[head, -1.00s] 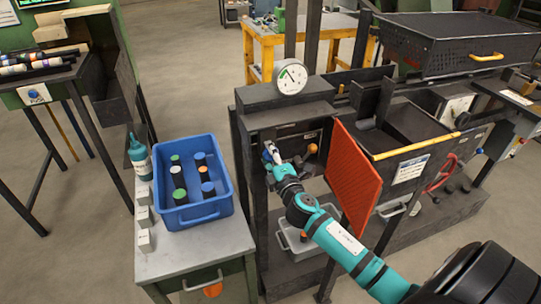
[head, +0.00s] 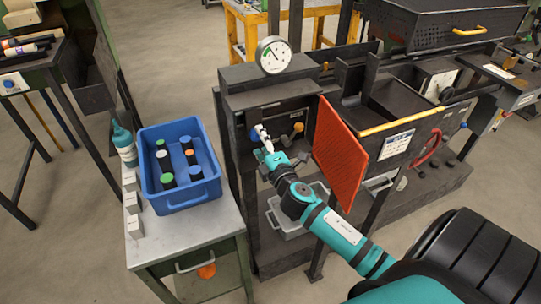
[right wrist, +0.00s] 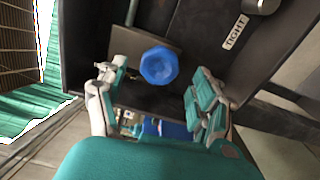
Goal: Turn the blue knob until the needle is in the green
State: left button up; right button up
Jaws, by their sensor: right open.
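The blue knob (right wrist: 159,66) shows in the right wrist view between the spread fingers of my right gripper (right wrist: 155,88), a little beyond their tips. In the head view the knob (head: 255,134) sits on the dark front panel of the furnace frame, partly behind my right gripper (head: 263,141). The right gripper is open and apart from the knob. The round white gauge (head: 273,55) stands on top of the frame; it has a green band at its upper left. Its thin needle is too small to read surely. My left gripper is not in view.
An orange-red mesh panel (head: 340,150) stands close to the right of my forearm. A blue crate (head: 188,203) with several capped cylinders is on the table at left. An orange knob (head: 298,127) is on the same front panel. A grey bin (head: 290,222) lies below.

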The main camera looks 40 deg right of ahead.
jog(key=v, duration=0.8)
jog(key=shift+s, duration=0.2)
jog(key=s+a+f+m+g+y, duration=0.1)
jog(key=s+f+m+g, duration=0.25)
jog(key=f, duration=1.25)
jog(key=s+a+f+m+g+y, duration=0.15)
jog(key=s+f+g, duration=0.3)
jog(key=f, duration=1.25)
jog(key=s+a+f+m+g, duration=0.2)
jog(key=s+f+m, duration=0.1)
jog(key=s+f, duration=0.4)
jog(key=s+a+f+m+g+y, duration=0.1)
jog(key=s+a+f+m+g, duration=0.1)
jog(key=s+f, duration=0.6)
jog(key=s+a+f+m+g+y, duration=0.1)
jog(key=s+a+f+m+g, duration=0.2)
jog(key=s, duration=1.4)
notch_tip(320, 180, down, 4)
jog(key=shift+s+a+f+m+g, duration=0.2)
jog(key=shift+s+a+m+g, duration=0.1)
jog(key=shift+a+g, duration=0.4)
jog(key=shift+w, duration=0.1)
